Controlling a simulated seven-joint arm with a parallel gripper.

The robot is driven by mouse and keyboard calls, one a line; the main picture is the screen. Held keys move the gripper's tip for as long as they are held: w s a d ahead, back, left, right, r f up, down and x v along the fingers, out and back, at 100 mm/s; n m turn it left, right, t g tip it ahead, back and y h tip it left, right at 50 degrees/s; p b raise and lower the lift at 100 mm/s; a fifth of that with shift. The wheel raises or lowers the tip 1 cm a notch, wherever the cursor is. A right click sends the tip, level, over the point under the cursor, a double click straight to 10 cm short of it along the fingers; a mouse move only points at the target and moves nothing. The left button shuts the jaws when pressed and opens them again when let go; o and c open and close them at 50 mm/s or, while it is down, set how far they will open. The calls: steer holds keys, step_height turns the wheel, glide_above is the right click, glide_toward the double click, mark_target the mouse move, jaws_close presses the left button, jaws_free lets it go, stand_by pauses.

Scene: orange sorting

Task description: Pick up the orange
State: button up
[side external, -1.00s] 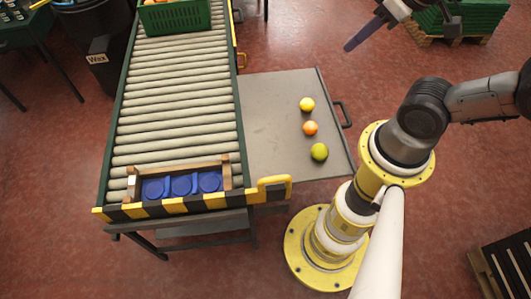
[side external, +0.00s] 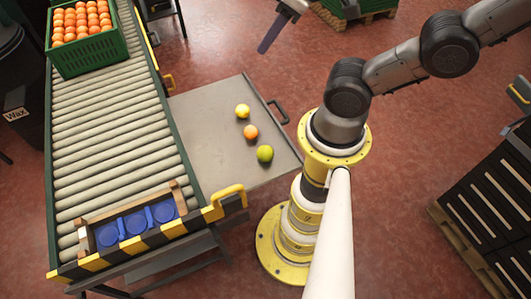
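The orange (side external: 250,132) rests on a grey metal side table (side external: 205,112) beside the roller conveyor. It lies between a yellow lemon-like fruit (side external: 242,111) behind it and a green fruit (side external: 265,153) in front, with small gaps. My gripper (side external: 307,32) shows at the top edge, partly cut off by the frame. Its dark fingers look spread apart with nothing between them. It is well away from the orange, up and to the right in the picture.
A green crate full of oranges (side external: 90,62) sits on the far end of the conveyor (side external: 110,130). A wooden frame with blue round pieces (side external: 137,222) is at its near end. The side table has handles (side external: 278,110). Black stacked crates (side external: 495,190) stand at right.

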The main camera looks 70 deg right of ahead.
steer(key=o, duration=1.3)
steer(key=shift+o, duration=0.2)
